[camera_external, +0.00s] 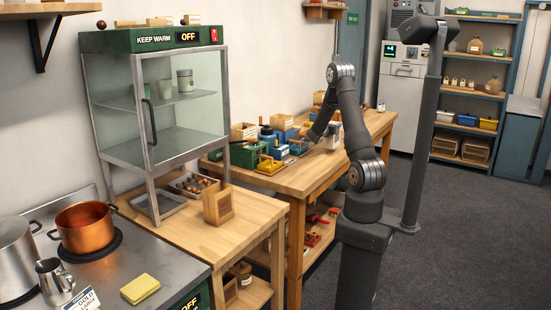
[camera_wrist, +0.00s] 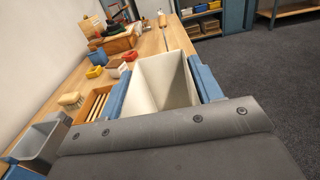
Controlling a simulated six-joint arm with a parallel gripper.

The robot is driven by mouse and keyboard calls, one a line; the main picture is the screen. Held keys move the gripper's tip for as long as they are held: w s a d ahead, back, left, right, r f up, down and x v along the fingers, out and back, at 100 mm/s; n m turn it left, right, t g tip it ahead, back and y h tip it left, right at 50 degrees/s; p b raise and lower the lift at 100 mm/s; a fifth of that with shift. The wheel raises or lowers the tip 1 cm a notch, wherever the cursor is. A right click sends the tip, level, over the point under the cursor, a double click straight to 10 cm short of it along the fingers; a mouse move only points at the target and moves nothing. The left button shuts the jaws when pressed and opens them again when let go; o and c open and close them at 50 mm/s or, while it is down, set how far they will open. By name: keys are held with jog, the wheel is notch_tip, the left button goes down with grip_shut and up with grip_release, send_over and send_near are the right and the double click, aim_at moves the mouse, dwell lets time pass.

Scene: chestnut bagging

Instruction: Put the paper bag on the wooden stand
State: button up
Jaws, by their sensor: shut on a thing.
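The paper bag (camera_wrist: 165,82) is white and open at the top, and I see into its empty-looking inside in the wrist view. My gripper (camera_wrist: 165,78) is shut on it, with a blue pad against each side. In the external view the bag (camera_external: 334,134) shows small and pale at my gripper, over the far wooden bench. A wooden piece with an upright frame (camera_external: 218,204) stands on the nearer, lower table; it may be the wooden stand, but I cannot be sure. The bag is well apart from it. The bag's underside is hidden.
The far wooden bench (camera_external: 292,178) is crowded with blue, green and yellow items and wooden boxes. In the wrist view a slatted wooden tray (camera_wrist: 95,104), a brush (camera_wrist: 72,100) and a grey bin (camera_wrist: 40,142) lie left of the bag. A glass warming cabinet (camera_external: 170,95) stands on the nearer table.

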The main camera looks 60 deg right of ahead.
jog(key=shift+f, duration=1.45)
jog(key=o, duration=1.2)
jog(key=shift+f, duration=0.1)
jog(key=shift+c, duration=0.2)
jog(key=a, duration=1.1)
jog(key=shift+a, duration=0.15)
jog(key=o, duration=0.4)
jog(key=shift+a, duration=0.35)
